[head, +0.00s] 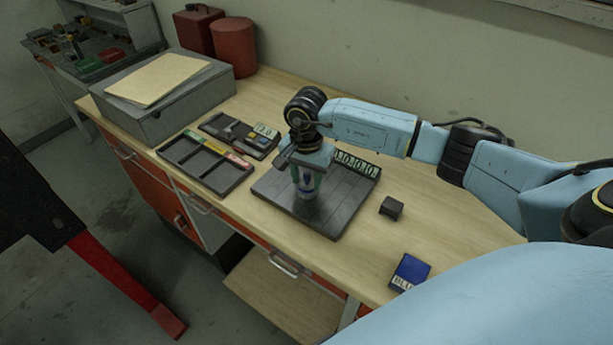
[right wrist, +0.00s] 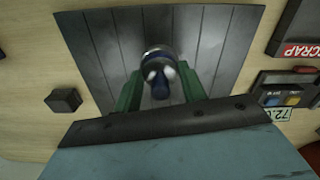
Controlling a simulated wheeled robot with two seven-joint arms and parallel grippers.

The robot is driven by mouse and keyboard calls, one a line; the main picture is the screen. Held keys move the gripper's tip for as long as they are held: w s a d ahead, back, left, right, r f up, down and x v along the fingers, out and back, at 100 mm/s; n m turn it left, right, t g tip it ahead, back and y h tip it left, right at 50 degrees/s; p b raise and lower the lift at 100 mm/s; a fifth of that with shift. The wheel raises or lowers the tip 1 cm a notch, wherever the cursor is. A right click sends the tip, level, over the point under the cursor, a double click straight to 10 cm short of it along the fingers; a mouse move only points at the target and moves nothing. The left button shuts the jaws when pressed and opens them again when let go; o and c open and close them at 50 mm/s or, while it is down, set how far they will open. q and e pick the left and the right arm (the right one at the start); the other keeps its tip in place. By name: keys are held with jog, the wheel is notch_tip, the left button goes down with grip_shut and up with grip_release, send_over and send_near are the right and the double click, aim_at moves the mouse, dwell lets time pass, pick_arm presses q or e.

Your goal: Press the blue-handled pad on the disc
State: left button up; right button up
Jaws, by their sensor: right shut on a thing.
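My right gripper (head: 306,184) points down over the dark slatted board (head: 334,214) on the bench. In the right wrist view its two green fingers (right wrist: 160,92) are shut on the blue-handled pad (right wrist: 160,84), whose dark blue handle and rounded top lie between them. In the head view the pad (head: 306,193) shows only partly below the fingers, at the board. A disc under the pad cannot be made out clearly; the gripper and pad hide that spot. I cannot tell whether the pad touches it. My left gripper is not in view.
A small dark block (head: 391,208) and a blue box (head: 409,272) lie right of the board. A compartment tray (head: 206,163) and a device with a display (head: 240,135) lie left. A grey case (head: 160,98) stands behind them. The bench front right is mostly clear.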

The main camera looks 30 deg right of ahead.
jog(key=shift+s+f+b, duration=0.2)
jog(key=shift+f+b, duration=0.05)
jog(key=shift+b, duration=0.05)
dwell(1.2)
notch_tip(320, 180, up, 2)
jog(key=shift+w+p, duration=0.15)
jog(key=shift+p, duration=0.45)
jog(key=shift+r+p, duration=1.3)
jog(key=shift+r, duration=1.4)
